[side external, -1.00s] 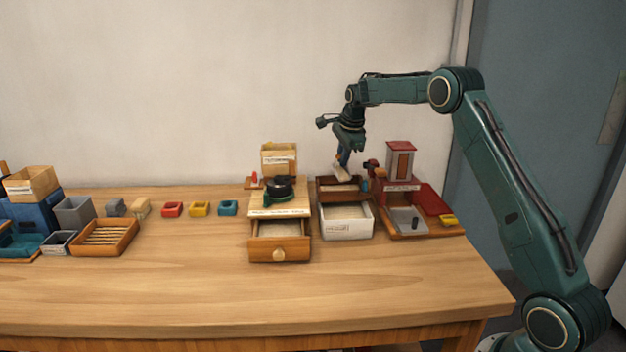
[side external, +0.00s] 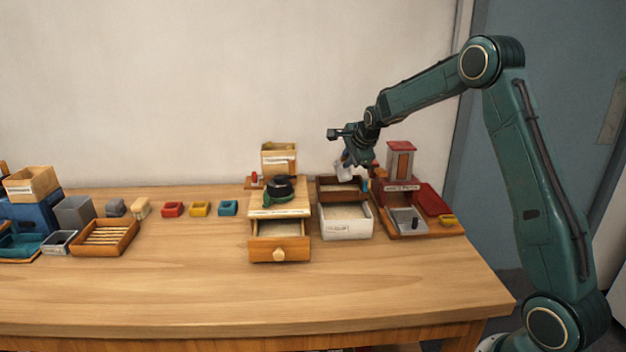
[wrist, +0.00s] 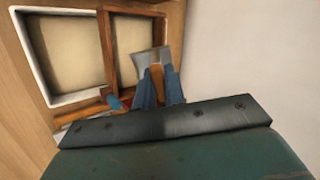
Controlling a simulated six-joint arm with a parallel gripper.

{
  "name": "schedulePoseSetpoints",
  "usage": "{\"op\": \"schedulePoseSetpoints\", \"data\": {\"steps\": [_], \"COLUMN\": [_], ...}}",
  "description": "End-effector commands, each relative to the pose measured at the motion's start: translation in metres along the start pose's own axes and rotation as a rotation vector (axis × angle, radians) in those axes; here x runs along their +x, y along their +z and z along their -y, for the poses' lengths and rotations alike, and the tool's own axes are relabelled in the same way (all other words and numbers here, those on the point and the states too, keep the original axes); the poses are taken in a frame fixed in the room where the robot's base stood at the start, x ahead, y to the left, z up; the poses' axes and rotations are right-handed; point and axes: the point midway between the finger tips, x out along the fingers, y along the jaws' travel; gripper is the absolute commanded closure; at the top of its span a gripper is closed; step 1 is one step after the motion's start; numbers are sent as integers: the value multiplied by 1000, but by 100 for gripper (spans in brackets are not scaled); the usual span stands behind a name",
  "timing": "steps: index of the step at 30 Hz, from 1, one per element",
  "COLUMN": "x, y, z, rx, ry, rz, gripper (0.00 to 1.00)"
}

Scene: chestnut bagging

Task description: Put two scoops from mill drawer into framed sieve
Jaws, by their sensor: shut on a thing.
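My gripper (wrist: 160,88) is shut on the orange handle of a grey scoop (wrist: 147,57). In the side view, my gripper (side external: 352,163) and the pale scoop (side external: 345,173) are above the back of the brown framed sieve (side external: 323,197). The scoop is tilted; its contents are hidden. Pale material shows inside the sieve frame (wrist: 106,50) in the wrist view. The mill (side external: 280,210) stands left of it, with a dark round top part. Its wooden drawer (side external: 265,255) is pulled open and holds pale flour-like material.
A white bin (side external: 346,235) with pale contents sits in front of the sieve. A red-roofed stand (side external: 400,165) and grey tray (side external: 407,222) are close on the right. The table's front is clear.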

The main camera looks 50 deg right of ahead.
Motion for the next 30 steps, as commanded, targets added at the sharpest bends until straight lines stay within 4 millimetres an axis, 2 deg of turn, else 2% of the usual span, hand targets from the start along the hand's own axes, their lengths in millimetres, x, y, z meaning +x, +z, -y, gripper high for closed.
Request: {"op": "schedulePoseSetpoints", "data": {"steps": [12,30], "x": [-5,-6], "y": [0,0], "z": [-8,-9], "rx": [0,0], "ry": [-119,-132], "rz": [0,0], "gripper": [100,100]}}
